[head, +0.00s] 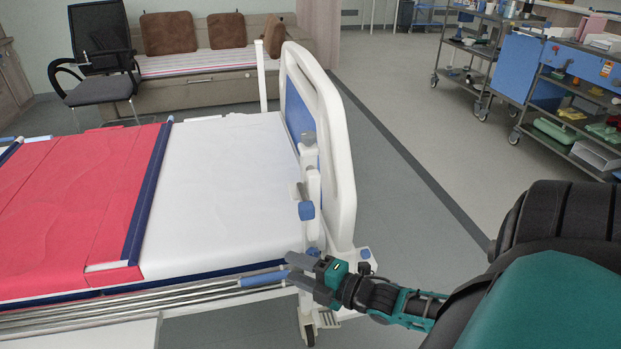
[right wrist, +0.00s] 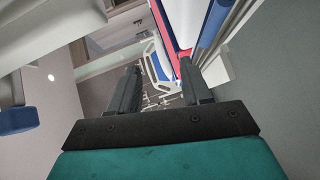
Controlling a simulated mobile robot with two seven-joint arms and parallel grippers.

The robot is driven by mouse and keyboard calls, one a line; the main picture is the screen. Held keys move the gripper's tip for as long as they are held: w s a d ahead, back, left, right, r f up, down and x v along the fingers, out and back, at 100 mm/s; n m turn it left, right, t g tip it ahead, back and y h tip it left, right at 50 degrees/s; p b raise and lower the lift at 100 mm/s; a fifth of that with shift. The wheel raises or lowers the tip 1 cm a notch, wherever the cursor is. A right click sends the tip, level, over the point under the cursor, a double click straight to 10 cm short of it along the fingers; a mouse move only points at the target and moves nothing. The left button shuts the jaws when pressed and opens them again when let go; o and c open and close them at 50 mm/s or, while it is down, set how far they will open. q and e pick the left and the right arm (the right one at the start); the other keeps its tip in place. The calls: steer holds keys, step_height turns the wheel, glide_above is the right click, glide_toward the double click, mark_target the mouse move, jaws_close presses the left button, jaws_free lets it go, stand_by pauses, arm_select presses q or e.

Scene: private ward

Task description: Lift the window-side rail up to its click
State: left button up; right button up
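A side rail (head: 190,295) of several metal bars lies low along the near edge of the bed (head: 225,150). A blue grip (head: 263,279) is at its right end. I cannot tell from the frames which side is the window side. My right gripper (head: 291,267) is beside the bed's near right corner, just right of the blue grip. Its fingers point left and stand apart; the right wrist view shows nothing clearly held between them (right wrist: 160,66). Whether a finger touches the rail cannot be told. My left gripper is not in view.
The white and blue end board (head: 342,150) stands just beyond my right gripper. A white surface (head: 100,332) lies at the lower left. A chair (head: 100,70) and a sofa (head: 190,92) are at the back. Trolleys (head: 570,85) stand at the right; the floor between is clear.

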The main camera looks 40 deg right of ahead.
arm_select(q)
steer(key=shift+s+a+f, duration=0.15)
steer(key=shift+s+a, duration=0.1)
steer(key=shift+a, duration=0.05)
arm_select(e)
steer(key=shift+v, duration=1.55)
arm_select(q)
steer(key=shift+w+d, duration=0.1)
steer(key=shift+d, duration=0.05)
arm_select(e)
steer(key=s+a+r+m+g+h+p, duration=0.1)
steer(key=s+a+m+g+p, duration=0.2)
steer(key=a+m, duration=0.5)
steer(key=s+a+r+m+g+h+p, duration=0.1)
steer(key=s+a+m+g+p, duration=0.15)
steer(key=a+m, duration=0.6)
steer(key=n+t+y+b, duration=0.2)
steer(key=n+t+b, duration=0.4)
steer(key=n+b, duration=0.9)
glide_toward(267, 281)
steer(key=shift+n+g, duration=0.25)
steer(key=shift+n, duration=0.5)
steer(key=x, duration=1.1)
steer(key=shift+w+r, duration=0.15)
steer(key=shift+w, duration=0.05)
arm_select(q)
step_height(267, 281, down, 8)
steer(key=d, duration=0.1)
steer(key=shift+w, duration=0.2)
